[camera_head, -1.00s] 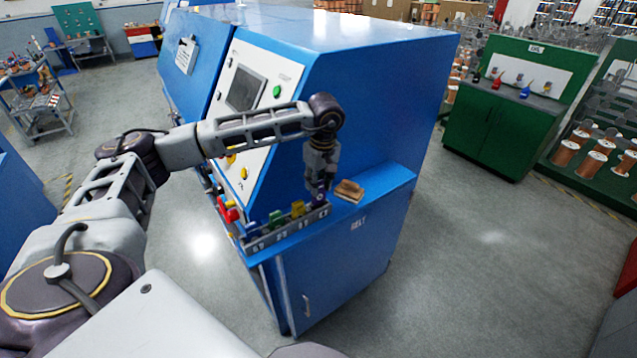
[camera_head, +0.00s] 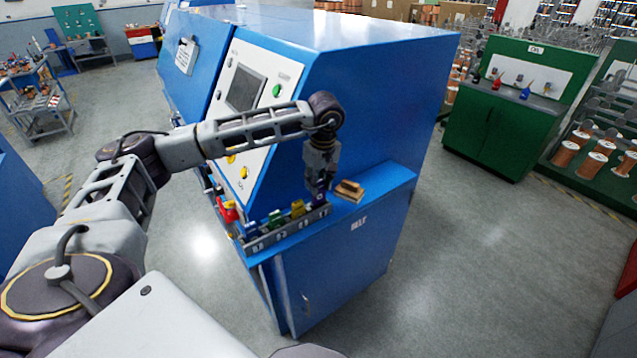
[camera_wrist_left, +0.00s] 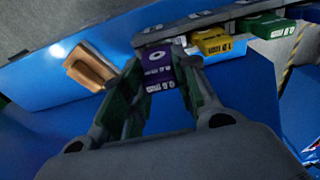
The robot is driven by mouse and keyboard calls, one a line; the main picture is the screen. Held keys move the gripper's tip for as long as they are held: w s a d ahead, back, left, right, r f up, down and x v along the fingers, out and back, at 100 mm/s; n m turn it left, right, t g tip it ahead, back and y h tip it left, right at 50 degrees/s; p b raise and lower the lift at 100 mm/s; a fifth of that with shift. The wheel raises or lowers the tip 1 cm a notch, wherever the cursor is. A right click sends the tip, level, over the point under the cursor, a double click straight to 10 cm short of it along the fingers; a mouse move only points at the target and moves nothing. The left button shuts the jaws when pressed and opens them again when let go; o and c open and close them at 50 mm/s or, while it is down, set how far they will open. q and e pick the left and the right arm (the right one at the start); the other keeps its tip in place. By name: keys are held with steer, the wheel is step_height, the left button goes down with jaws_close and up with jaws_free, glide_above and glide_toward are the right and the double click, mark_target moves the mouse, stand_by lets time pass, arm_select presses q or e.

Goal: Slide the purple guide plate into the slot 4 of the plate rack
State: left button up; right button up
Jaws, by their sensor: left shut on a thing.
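The purple guide plate (camera_wrist_left: 157,70) is between the fingertips of my left gripper (camera_wrist_left: 152,88) in the left wrist view. My left gripper (camera_head: 320,182) is shut on it at the right end of the plate rack (camera_head: 290,231) in the head view. The plate shows as a small dark purple patch (camera_head: 320,194) under the fingers, at the rack's last labelled place. I cannot tell how deep it sits in the slot. Yellow (camera_head: 297,208), green (camera_head: 275,219) and blue (camera_head: 251,229) plates stand in the other places. My right gripper is not in view.
A brown wooden block-like object (camera_head: 349,190) lies on the blue ledge (camera_head: 385,185) just right of the gripper. The blue machine wall (camera_head: 390,110) rises behind. A red item (camera_head: 228,210) is left of the rack.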

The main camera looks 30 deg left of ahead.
mark_target(318, 202)
arm_select(q)
steer(key=shift+f+b, duration=1.9)
steer(key=shift+f, duration=0.3)
stand_by(1.0)
steer(key=o, duration=1.1)
steer(key=shift+r, duration=0.15)
step_height(318, 202, up, 12)
steer(key=d, duration=0.1)
steer(key=shift+s+d+f, duration=0.15)
steer(key=shift+s+f, duration=0.1)
stand_by(0.6)
